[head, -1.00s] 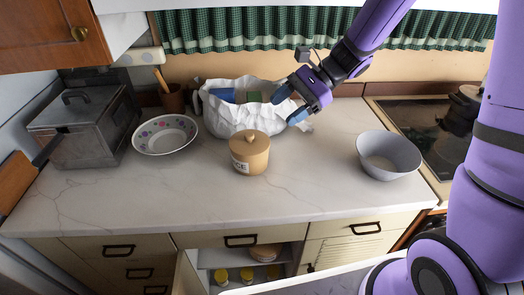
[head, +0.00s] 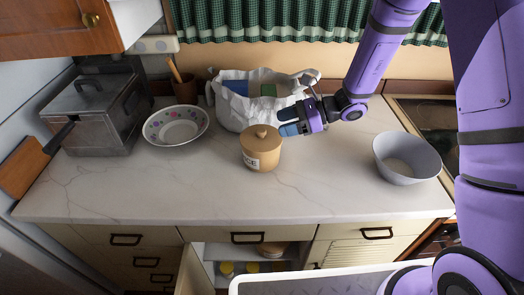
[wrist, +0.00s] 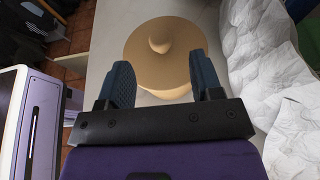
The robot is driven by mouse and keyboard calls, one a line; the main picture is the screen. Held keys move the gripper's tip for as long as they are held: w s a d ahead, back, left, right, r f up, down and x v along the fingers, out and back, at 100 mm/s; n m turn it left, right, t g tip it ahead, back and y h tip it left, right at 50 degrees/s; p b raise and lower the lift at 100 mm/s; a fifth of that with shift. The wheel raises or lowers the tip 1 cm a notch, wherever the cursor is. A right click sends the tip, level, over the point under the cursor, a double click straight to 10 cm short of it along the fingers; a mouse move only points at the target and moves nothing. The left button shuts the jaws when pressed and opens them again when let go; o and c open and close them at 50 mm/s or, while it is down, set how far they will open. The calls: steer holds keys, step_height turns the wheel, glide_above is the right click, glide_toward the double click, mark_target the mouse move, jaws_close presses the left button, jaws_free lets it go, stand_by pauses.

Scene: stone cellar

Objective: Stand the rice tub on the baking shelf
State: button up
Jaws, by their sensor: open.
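The rice tub (head: 260,150) is a round tan tub with a knobbed lid and a partly visible label. It stands upright on the marble counter. My gripper (head: 290,122) is open just to the right of the tub in the head view, low over the counter. In the wrist view the tub's lid (wrist: 165,52) lies ahead of my open fingers (wrist: 158,85), with nothing held between them. Below the counter, an open cupboard shows shelves (head: 225,252) with several yellow-lidded jars and a round tan item. I cannot tell which shelf is the baking shelf.
A white crumpled bag (head: 240,112) stands close behind my gripper, and also fills the right of the wrist view (wrist: 265,70). A floral bowl (head: 175,126) is left, a grey bowl (head: 406,158) right. A metal box (head: 105,115) stands far left. The front counter is clear.

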mark_target(265, 130)
steer(key=shift+f+x, duration=0.15)
steer(key=shift+x, duration=1.3)
steer(key=shift+f+x, duration=0.1)
steer(key=shift+x, duration=1.3)
steer(key=shift+d, duration=0.1)
steer(key=shift+c, duration=0.4)
jaws_close()
